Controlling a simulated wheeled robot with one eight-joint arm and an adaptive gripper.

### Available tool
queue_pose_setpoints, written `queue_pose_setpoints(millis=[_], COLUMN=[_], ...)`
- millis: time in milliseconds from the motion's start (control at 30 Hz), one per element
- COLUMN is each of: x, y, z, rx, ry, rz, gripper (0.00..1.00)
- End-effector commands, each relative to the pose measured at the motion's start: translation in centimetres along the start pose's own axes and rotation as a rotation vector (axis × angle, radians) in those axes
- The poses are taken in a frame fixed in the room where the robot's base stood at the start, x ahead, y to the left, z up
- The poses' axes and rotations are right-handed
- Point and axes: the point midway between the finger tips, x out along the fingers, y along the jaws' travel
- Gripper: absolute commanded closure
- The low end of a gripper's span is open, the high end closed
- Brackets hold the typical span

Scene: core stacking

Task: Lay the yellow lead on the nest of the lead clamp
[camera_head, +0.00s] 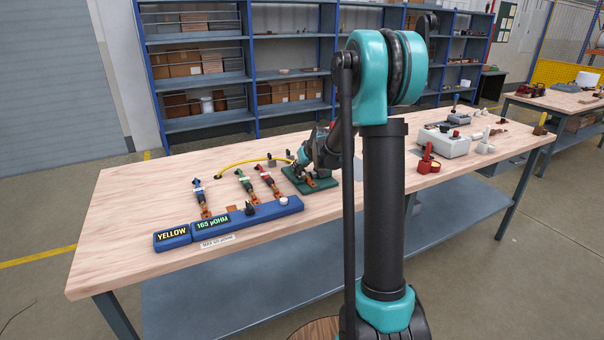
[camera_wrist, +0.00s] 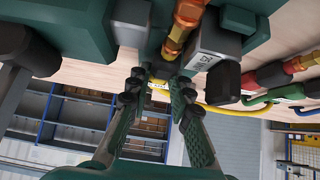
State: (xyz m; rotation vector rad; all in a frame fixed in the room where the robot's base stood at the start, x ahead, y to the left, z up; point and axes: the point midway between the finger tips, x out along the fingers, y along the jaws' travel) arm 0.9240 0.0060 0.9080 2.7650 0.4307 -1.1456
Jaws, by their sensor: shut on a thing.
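The yellow lead (camera_head: 238,163) arcs over the back of the bench in the head view. Its right end runs to my gripper (camera_head: 300,163), which is largely hidden by my own arm. In the wrist view my gripper (camera_wrist: 158,84) is shut on a yellow piece of the lead, and more of the yellow lead (camera_wrist: 228,111) trails to the right. The lead clamp (camera_head: 326,184) has a green base and copper-coloured parts, just under and beside my gripper. Its copper fitting (camera_wrist: 183,28) is close in front of the fingers in the wrist view. Whether the lead touches the nest is hidden.
A blue meter (camera_head: 247,217) reads 165 µOHM; a blue display (camera_head: 172,236) beside it reads YELLOW. Blue, green and red leads (camera_head: 245,184) lie left of the clamp. A grey box (camera_head: 445,142) and a red part (camera_head: 428,160) stand right. The bench's left end is clear.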

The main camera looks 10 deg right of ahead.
Motion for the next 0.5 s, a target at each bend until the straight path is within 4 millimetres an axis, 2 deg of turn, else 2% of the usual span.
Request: queue_pose_setpoints(millis=[500], x=[-0.35], y=[0.00], z=[-0.33], rx=[0.000], ry=[0.000], rz=[0.000], gripper=[1.00])
